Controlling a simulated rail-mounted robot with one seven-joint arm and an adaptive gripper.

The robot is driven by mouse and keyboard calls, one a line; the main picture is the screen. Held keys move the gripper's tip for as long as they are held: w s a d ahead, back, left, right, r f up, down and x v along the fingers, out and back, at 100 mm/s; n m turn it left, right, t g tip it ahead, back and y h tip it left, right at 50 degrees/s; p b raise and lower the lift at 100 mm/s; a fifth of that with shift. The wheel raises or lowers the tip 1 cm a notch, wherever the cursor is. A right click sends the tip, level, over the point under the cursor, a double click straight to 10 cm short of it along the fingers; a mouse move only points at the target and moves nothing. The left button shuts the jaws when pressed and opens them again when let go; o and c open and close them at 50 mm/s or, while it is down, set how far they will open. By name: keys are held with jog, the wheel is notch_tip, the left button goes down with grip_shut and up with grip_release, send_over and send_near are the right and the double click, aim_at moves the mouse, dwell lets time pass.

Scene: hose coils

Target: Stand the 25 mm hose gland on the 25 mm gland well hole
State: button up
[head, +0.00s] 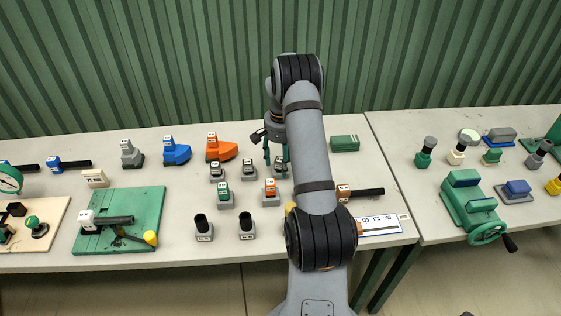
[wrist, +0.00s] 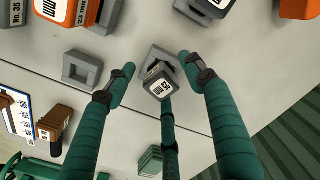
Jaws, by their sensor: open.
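In the wrist view, a small dark grey block (wrist: 158,84) with a white label sits tilted-looking on a pale grey square base, between the fingers of my gripper (wrist: 160,85). The label is too small to read. The gripper's green fingers are spread and appear apart from it. A pale grey square piece with an empty square hole (wrist: 82,68) lies to the left; its size marking is not visible. In the head view, my gripper (head: 276,155) is over the back middle of the table.
In the head view, small labelled blocks (head: 249,169) stand left of my gripper. A green box (head: 345,143) stands to its right. A brown block with a dark rod (head: 368,192) and a white card (head: 380,226) are right of my arm, which hides part of the table.

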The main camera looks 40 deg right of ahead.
jog(key=shift+r, duration=0.15)
jog(key=shift+r+p, duration=2.75)
jog(key=shift+r, duration=1.15)
notch_tip(320, 180, up, 12)
jog(key=shift+s, duration=0.15)
notch_tip(320, 180, down, 12)
jog(key=shift+f, duration=0.1)
jog(key=shift+f+b, duration=0.3)
jog(key=shift+f, duration=0.05)
